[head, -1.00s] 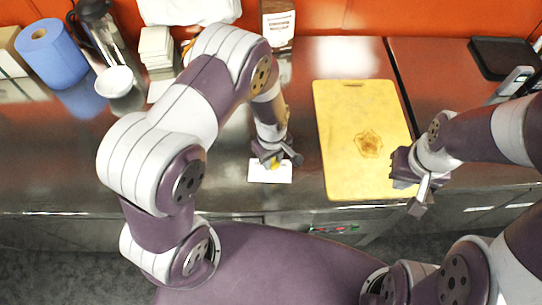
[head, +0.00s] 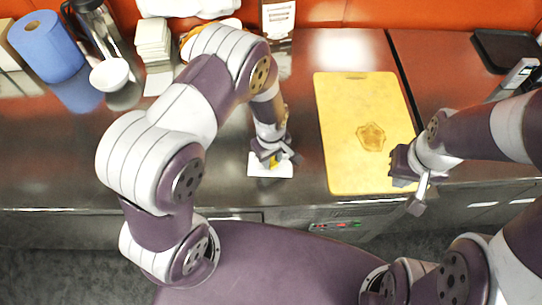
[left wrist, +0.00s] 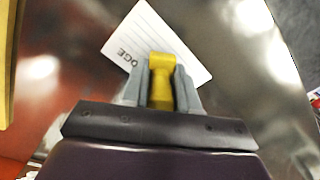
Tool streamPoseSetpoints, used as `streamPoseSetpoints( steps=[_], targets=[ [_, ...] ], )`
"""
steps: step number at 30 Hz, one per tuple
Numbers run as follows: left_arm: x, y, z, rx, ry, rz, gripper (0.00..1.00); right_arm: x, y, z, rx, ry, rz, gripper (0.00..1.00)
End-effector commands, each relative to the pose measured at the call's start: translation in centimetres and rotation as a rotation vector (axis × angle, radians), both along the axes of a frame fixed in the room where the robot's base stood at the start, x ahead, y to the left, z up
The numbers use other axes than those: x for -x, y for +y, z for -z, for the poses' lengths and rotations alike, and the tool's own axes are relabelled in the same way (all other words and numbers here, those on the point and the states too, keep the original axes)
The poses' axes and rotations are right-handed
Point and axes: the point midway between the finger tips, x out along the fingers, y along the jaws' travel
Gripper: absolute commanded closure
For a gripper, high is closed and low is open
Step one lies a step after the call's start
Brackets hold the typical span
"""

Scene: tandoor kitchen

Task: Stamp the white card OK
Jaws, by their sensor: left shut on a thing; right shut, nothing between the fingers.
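The white card (head: 268,172) lies flat on the dark steel counter near its front edge. In the left wrist view the card (left wrist: 162,32) shows thin printed lines and the letters "OGE" near one edge. My left gripper (head: 276,161) is shut on a yellow stamp (left wrist: 161,85), held over the card. The stamp's end overlaps the card in the left wrist view; I cannot tell whether it touches. The stamp's face is hidden. My right gripper (head: 414,193) is shut and empty by the right edge of the cutting board.
A yellow cutting board (head: 345,130) with a brown mark lies right of the card. A blue paper roll (head: 47,47), a white bowl (head: 109,74) and a white stack (head: 153,40) stand at the back left. A dark tray (head: 505,52) lies back right.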

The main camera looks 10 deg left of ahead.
Motion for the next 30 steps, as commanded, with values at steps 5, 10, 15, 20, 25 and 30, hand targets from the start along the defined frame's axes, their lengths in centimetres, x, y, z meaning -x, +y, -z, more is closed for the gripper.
streamPoseSetpoints(
  steps=[5, 10, 15, 20, 25, 30],
  targets=[
    [0.0, 0.0, 0.2, 0.000, 0.000, 0.000, 0.91, 0.0, 0.0, 0.2, 0.000, 0.000, 0.000, 1.00],
    [0.0, 0.0, 0.4, 0.000, 0.000, 0.000, 0.91, 0.0, 0.0, 0.3, 0.000, 0.000, 0.000, 1.00],
    [0.0, 0.0, 0.7, 0.000, 0.000, 0.000, 0.91, 0.0, 0.0, 0.5, 0.000, 0.000, 0.000, 1.00],
    [0.0, 0.0, 0.8, 0.000, 0.000, 0.000, 0.91, 0.0, 0.0, 0.6, 0.000, 0.000, 0.000, 1.00],
    [0.0, 0.0, 1.1, 0.000, 0.000, 0.000, 0.91, 0.0, 0.0, 0.8, 0.000, 0.000, 0.000, 1.00],
    [0.0, 0.0, 1.0, 0.000, 0.000, 0.000, 0.91, 0.0, 0.0, 0.7, 0.000, 0.000, 0.000, 1.00]
  ],
)
